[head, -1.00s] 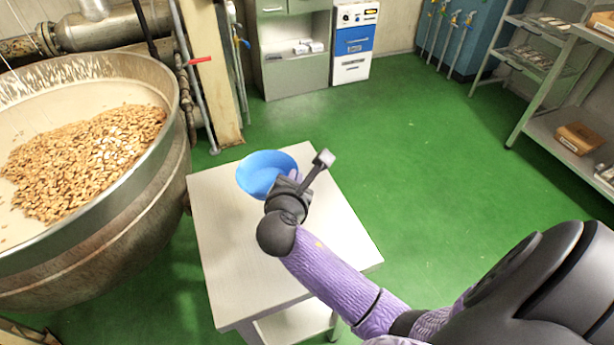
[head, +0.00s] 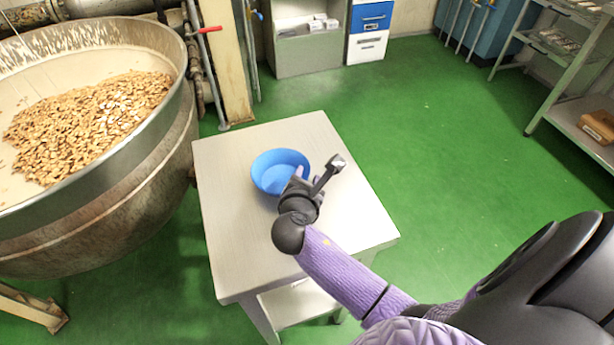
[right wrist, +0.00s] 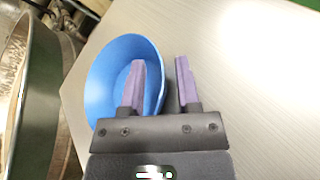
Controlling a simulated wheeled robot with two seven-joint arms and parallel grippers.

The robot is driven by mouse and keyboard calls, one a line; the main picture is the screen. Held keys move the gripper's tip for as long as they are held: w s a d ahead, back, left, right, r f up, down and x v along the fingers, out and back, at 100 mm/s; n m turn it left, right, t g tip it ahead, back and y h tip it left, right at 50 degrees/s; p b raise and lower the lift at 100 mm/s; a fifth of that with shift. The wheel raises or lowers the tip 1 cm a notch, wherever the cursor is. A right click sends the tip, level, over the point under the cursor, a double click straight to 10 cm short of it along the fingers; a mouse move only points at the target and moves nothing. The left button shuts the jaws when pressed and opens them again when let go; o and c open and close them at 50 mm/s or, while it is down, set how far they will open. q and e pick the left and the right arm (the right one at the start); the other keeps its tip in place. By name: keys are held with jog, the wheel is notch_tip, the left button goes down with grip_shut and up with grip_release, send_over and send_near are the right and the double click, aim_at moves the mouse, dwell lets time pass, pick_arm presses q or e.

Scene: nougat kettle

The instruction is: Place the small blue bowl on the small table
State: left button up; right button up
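The small blue bowl (head: 279,166) is on the top of the small table (head: 240,245), left of the top's middle and toward the back. It looks upright, with no clear gap beneath it. My right gripper (head: 298,178) is at the bowl's near right side. In the right wrist view, the bowl (right wrist: 105,75) lies at the left and my gripper (right wrist: 160,85) has its two purple fingers spread. One finger is inside the bowl and the other is outside its wall, with space between them. My left gripper is not in view.
A large kettle (head: 130,205) of nuts stands close to the table's left side. Cabinets (head: 305,45) stand at the back and a shelf rack (head: 570,70) at the right. The green floor (head: 440,150) right of the table is clear.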

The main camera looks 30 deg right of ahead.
jog(key=shift+a+r, duration=0.1)
jog(key=shift+r, duration=0.1)
jog(key=p+v, duration=0.4)
jog(key=v, duration=0.7)
jog(key=shift+s+r, duration=0.15)
jog(key=shift+s+a, duration=0.2)
pick_arm(q)
jog(key=shift+t+h, duration=0.3)
jog(key=r, duration=0.1)
jog(key=w+d+r, duration=0.2)
jog(key=r, duration=0.1)
jog(key=shift+w+d, duration=0.1)
jog(key=shift+d, duration=0.05)
